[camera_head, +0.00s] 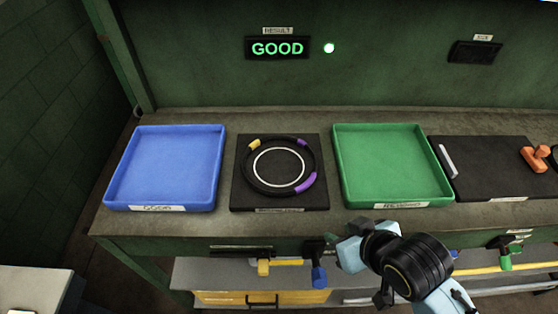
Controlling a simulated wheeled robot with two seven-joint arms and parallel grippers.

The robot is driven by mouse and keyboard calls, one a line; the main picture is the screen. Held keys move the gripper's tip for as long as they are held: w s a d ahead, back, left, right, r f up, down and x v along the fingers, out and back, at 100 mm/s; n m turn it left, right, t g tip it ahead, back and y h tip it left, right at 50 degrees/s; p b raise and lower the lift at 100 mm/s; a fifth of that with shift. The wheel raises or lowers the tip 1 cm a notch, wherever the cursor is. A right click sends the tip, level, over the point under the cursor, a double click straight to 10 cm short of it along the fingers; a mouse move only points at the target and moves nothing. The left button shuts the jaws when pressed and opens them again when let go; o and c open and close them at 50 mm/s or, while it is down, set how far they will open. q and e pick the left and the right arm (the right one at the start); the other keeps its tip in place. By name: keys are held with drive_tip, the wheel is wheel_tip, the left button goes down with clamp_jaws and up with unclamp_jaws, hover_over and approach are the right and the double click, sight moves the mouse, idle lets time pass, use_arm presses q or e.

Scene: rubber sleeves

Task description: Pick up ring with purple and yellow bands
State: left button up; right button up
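The ring (310,158) is black with yellow and purple bands. It lies flat on a square black pad (240,197), around a white circle marked there. The yellow band is at its upper left, and purple bands are at its upper right and lower right. My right gripper (338,248) is at the table's front edge, below and to the right of the ring and apart from it. Its fingers are too small and dark to tell open from shut. My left gripper is not in view.
A blue tray (113,190) labelled GOOD stands left of the pad, a green tray (443,190) right of it. A lit display (278,48) reads GOOD, with a light (329,48) beside it. A black plate (495,183) with an orange part (534,158) is at far right.

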drive_tip(key=w+a+r+n+t+y, duration=0.2)
drive_tip(key=w+a+r+n+y, duration=0.2)
drive_tip(key=a+r, duration=0.3)
drive_tip(key=y, duration=0.1)
approach(251, 183)
drive_tip(key=shift+w+a+f+g, duration=0.15)
drive_tip(key=shift+w+a+g, duration=0.1)
drive_tip(key=shift+w, duration=0.3)
drive_tip(key=shift+w+a+f+g, duration=0.15)
drive_tip(key=shift+w+a, duration=0.05)
drive_tip(key=shift+w, duration=0.3)
drive_tip(key=shift+x, duration=2.85)
drive_tip(key=shift+s+a+f, duration=0.1)
drive_tip(key=shift+s, duration=0.05)
clamp_jaws()
